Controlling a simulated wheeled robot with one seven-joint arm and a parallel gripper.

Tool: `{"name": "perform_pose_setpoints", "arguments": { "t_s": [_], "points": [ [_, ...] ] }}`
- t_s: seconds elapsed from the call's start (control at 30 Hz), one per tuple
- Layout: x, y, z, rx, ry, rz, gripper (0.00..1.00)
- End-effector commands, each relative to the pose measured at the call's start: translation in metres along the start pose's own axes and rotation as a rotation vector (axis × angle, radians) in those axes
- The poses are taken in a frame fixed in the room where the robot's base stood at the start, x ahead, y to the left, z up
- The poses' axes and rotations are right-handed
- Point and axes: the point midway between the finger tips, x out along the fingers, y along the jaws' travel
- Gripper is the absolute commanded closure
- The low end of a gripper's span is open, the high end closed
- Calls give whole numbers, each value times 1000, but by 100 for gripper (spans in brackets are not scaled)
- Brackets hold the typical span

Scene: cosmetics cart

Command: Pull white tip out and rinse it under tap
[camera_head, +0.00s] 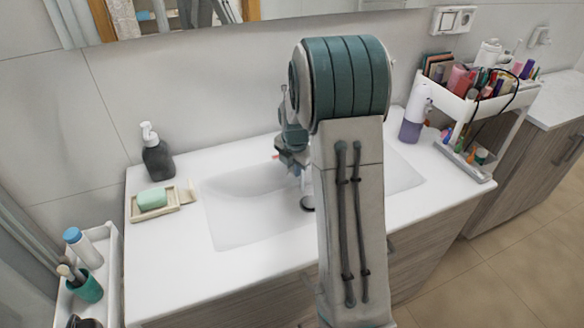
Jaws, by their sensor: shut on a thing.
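My gripper (290,158) is over the back part of the sink basin (235,205), partly hidden behind my own arm. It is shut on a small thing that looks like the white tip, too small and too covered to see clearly. A small red spot shows at the left of the jaws. The tap cannot be made out, as my arm covers the middle of the sink. A device with a white top and a lavender lower part (411,128) stands upright on the counter, right of the basin.
A dark soap dispenser (157,158) and a green soap bar (151,199) on a dish (163,214) stand left of the basin. A white cart (452,105) full of cosmetics is at the right. Another white cart (112,262) with a teal cup (88,288) is at lower left.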

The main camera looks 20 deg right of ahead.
Motion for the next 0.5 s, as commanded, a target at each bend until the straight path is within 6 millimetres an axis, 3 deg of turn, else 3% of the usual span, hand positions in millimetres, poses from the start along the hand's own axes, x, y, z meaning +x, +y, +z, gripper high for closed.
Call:
{"name": "perform_pose_setpoints", "arguments": {
  "t_s": [0.5],
  "points": [
    [-1, 3, -4, -5, -2, 2, 100]
  ]
}}
